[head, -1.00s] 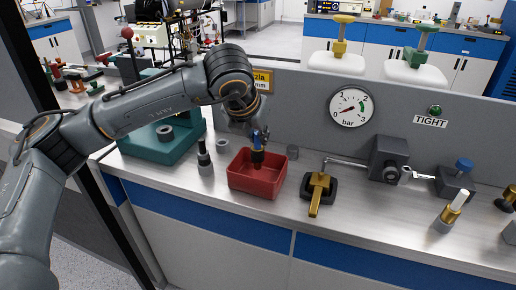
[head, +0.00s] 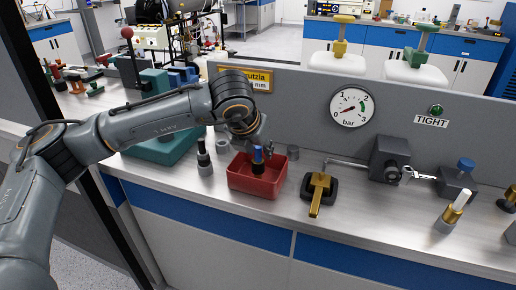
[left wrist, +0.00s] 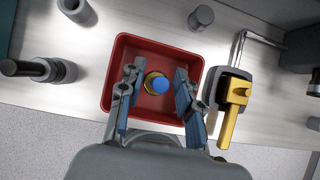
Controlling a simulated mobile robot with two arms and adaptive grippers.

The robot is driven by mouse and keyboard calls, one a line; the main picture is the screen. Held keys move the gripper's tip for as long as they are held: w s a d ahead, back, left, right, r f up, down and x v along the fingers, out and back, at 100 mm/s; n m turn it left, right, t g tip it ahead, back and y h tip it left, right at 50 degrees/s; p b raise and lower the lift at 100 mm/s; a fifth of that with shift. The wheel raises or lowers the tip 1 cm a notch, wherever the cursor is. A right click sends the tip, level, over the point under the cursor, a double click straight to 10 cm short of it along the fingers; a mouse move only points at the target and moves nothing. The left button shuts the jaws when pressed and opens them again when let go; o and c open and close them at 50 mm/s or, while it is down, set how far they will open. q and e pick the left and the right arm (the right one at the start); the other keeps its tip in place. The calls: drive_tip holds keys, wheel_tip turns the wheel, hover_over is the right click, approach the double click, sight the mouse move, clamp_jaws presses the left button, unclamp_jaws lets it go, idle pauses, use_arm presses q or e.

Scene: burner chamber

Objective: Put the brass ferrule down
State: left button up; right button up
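The red tray (head: 250,185) stands on the bench; it also shows in the left wrist view (left wrist: 110,75). In it is an upright piece with a blue top (head: 257,153) and a dark lower part. In the left wrist view, a brass-coloured ring, apparently the brass ferrule (left wrist: 149,78), shows around the round blue top (left wrist: 160,85). My left gripper (left wrist: 157,92) is over the tray with its fingers apart, one on each side of this piece, with gaps visible. In the head view the gripper (head: 268,150) is partly hidden by its wrist. My right gripper is not in view.
Left of the tray stand a dark-topped grey post (head: 204,158) and a teal block (head: 160,150). A grey cylinder (head: 292,153) is behind it. Right of it is a brass-handled valve (head: 318,190), close to the tray. The front bench strip is clear.

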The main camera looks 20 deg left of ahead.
use_arm(q)
drive_tip(key=shift+r, duration=0.1)
drive_tip(key=shift+s+r+p, duration=0.1)
drive_tip(key=shift+r+p, duration=0.25)
drive_tip(key=shift+r, duration=0.05)
drive_tip(key=p+v, duration=0.2)
drive_tip(key=v, duration=0.9)
drive_tip(key=shift+s, duration=0.15)
drive_tip(key=shift+r, duration=0.1)
